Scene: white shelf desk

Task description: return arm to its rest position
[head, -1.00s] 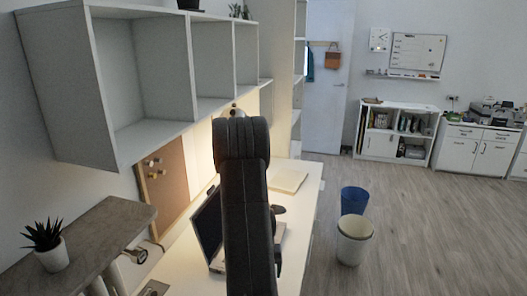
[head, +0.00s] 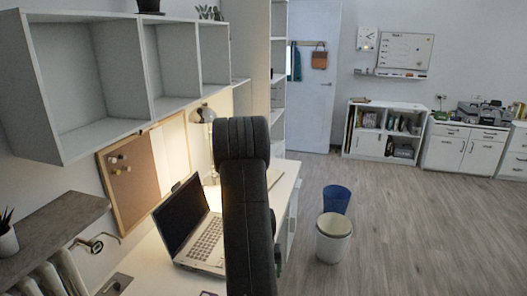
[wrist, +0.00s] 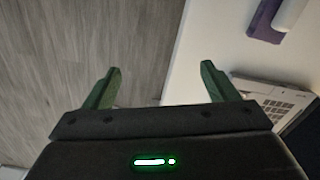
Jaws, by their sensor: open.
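My gripper (wrist: 160,82) is open and empty in the wrist view. Its two green fingers are spread wide, the left one over the wood floor and the right one over the edge of the white desk (wrist: 205,45). In the head view my dark arm rises in front of the desk (head: 283,180) and hides part of it; the gripper's fingers cannot be made out clearly there.
An open laptop (head: 205,240) stands on the desk left of my arm. A lamp (head: 203,115) is behind it. White wall shelves (head: 85,130) hang at upper left. Blue (head: 336,198) and white (head: 333,240) bins stand on the floor at right. The floor beyond is clear.

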